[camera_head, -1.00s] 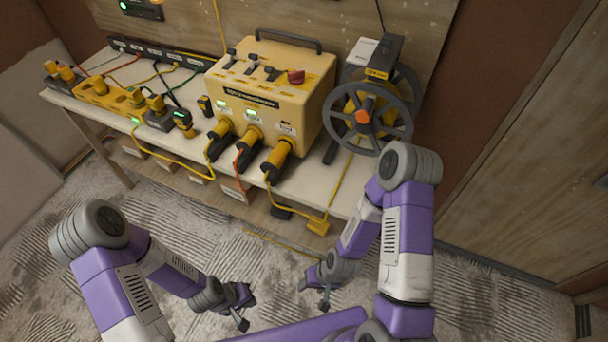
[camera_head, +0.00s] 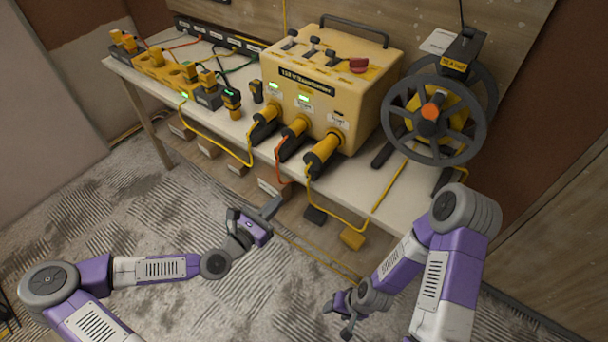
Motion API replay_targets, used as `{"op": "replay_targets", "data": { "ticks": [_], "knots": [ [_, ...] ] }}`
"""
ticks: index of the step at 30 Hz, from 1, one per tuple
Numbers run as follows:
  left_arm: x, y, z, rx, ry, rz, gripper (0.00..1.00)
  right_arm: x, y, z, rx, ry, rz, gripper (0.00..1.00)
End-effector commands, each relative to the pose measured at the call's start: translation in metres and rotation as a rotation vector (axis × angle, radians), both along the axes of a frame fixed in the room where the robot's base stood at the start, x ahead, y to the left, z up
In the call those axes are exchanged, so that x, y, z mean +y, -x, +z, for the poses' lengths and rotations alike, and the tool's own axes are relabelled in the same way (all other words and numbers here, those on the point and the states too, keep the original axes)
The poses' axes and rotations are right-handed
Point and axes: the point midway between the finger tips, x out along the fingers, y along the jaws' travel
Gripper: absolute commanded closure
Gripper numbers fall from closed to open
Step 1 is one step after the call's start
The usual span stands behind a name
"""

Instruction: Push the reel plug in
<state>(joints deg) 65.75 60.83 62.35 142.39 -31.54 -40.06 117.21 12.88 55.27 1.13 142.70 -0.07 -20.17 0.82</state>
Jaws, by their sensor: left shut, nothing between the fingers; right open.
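The yellow transformer (camera_head: 335,85) stands on the bench with three yellow-and-black plugs in its front. The rightmost plug (camera_head: 324,152) has a yellow cable dropping over the bench's front edge towards a yellow block (camera_head: 352,239). The sockets above the left plug (camera_head: 264,122) and middle plug (camera_head: 293,136) show green lights; I see none lit above the rightmost. I cannot read which is the reel plug. The cable reel (camera_head: 437,112) stands to the right. My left gripper (camera_head: 272,207) is shut and empty, below and left of the rightmost plug. My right gripper (camera_head: 340,317) is open, low in front of the bench.
A yellow power strip (camera_head: 165,72) with several plugs and chargers fills the bench's left end. Switches and a red knob (camera_head: 358,65) sit on top of the transformer. Cables hang along the bench's front edge (camera_head: 225,150). The plaster-marked floor in front is clear.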

Motion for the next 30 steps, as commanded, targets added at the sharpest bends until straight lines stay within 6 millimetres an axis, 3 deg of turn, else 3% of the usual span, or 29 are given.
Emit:
{"op": "replay_targets", "data": {
  "ticks": [7,24,30],
  "knots": [
    [0.000,-0.013,0.009,0.000,0.061,0.020,1.00,0.000,0.000,-0.005,0.000,0.000,0.000,0.45],
    [-0.059,-0.091,0.008,-0.002,0.057,0.018,1.00,0.000,0.000,-0.025,0.000,0.000,0.000,0.45],
    [-0.072,-0.110,0.008,0.001,0.056,0.019,1.00,0.000,0.000,-0.029,0.000,0.000,0.000,0.45]
  ]
}}
